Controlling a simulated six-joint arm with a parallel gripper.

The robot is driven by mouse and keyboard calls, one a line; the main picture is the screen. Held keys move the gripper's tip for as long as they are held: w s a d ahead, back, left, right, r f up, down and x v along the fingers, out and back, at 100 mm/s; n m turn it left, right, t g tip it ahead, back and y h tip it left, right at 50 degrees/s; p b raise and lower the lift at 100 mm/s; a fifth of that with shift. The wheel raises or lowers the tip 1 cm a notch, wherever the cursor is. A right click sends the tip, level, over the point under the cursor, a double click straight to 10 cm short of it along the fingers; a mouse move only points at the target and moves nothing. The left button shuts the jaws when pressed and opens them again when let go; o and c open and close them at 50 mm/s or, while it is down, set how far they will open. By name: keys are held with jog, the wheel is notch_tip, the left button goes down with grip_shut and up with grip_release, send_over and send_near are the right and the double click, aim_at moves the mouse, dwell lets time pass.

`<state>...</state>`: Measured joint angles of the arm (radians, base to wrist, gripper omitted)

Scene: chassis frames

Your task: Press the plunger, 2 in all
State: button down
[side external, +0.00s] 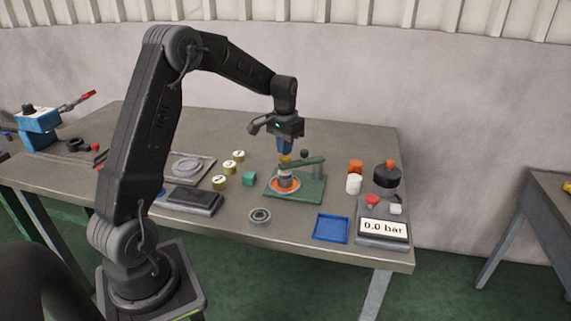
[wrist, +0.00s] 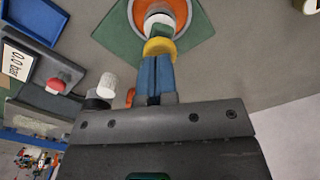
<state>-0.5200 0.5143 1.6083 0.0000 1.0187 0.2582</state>
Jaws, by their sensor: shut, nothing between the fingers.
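The plunger stands on a green base plate (side external: 312,195) with an orange ring (side external: 287,186) around its foot and a green arm (side external: 305,161) reaching to a post at the right. Its yellow top (side external: 285,158) sits directly below my gripper (side external: 284,151). My gripper's blue fingers are shut and point down, with nothing between them. In the wrist view my gripper (wrist: 155,95) reaches toward the yellow top (wrist: 159,47), with the orange ring (wrist: 183,12) beyond. The fingertips look very near the yellow top; I cannot tell whether they touch.
A gauge box (side external: 383,228) at the right reads 0.0 bar. A black bottle (side external: 387,180), an orange-topped item and a white cap (side external: 353,185) stand behind. A teal cube (side external: 249,179) and yellow-sided tins (side external: 220,182) lie left of the plate.

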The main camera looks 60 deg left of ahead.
jog(key=shift+f, duration=0.85)
jog(key=shift+r, duration=1.6)
jog(key=shift+f, duration=0.25)
jog(key=shift+f, duration=0.35)
jog(key=shift+f, duration=0.35)
